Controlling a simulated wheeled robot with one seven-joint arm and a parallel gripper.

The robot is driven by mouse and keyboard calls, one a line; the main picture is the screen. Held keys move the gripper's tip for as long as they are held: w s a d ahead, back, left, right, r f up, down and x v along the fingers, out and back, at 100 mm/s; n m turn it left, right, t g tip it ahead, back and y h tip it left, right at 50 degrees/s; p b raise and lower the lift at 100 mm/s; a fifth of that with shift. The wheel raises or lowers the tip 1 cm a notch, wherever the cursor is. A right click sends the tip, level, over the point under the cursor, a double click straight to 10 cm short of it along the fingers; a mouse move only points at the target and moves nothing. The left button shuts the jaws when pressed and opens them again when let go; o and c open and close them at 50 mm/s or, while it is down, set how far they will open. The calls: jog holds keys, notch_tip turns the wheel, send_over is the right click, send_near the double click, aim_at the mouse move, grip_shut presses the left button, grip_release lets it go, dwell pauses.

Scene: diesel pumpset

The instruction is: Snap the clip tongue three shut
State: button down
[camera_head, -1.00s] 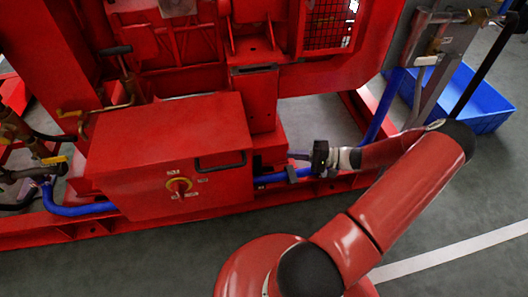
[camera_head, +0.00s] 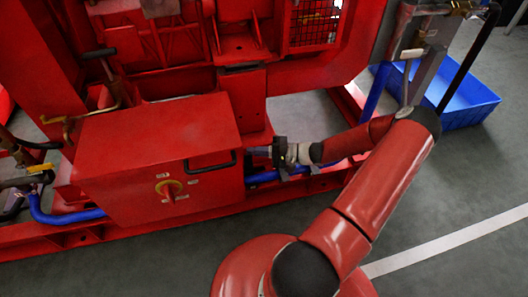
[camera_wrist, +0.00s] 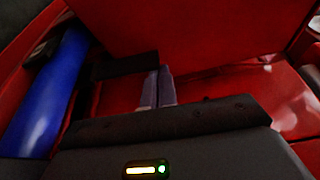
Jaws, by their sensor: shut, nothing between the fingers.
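A blue hose (camera_head: 264,177) runs low along the red base frame, to the right of the red box. It shows at the left of the wrist view (camera_wrist: 45,95). A small dark clip (camera_head: 314,168) sits on the hose; which numbered clip it is, I cannot tell. A dark bar-like part (camera_wrist: 125,66) lies just left of my fingertips in the wrist view; it may be a clip tongue, and contact is unclear. My gripper (camera_head: 254,151) is shut and empty, above the hose beside the box. Its two fingers (camera_wrist: 157,72) are together against the red background.
The red box (camera_head: 160,150) with a dark handle (camera_head: 210,163) and a rotary switch (camera_head: 169,189) stands close left of my gripper. The red pumpset frame rises behind. A blue tray (camera_head: 465,95) lies on the floor at right.

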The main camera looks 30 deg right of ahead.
dwell(0.5)
jog(key=n+p, duration=0.1)
jog(key=p, duration=0.1)
send_over(260, 177)
jog(key=shift+w+a+f+y, duration=0.1)
jog(key=shift+w+f+y, duration=0.05)
jog(key=shift+y, duration=0.15)
dwell(0.3)
dwell(0.6)
jog(key=v, duration=0.8)
jog(key=shift+a+f, duration=0.1)
jog(key=shift+a, duration=0.05)
dwell(0.3)
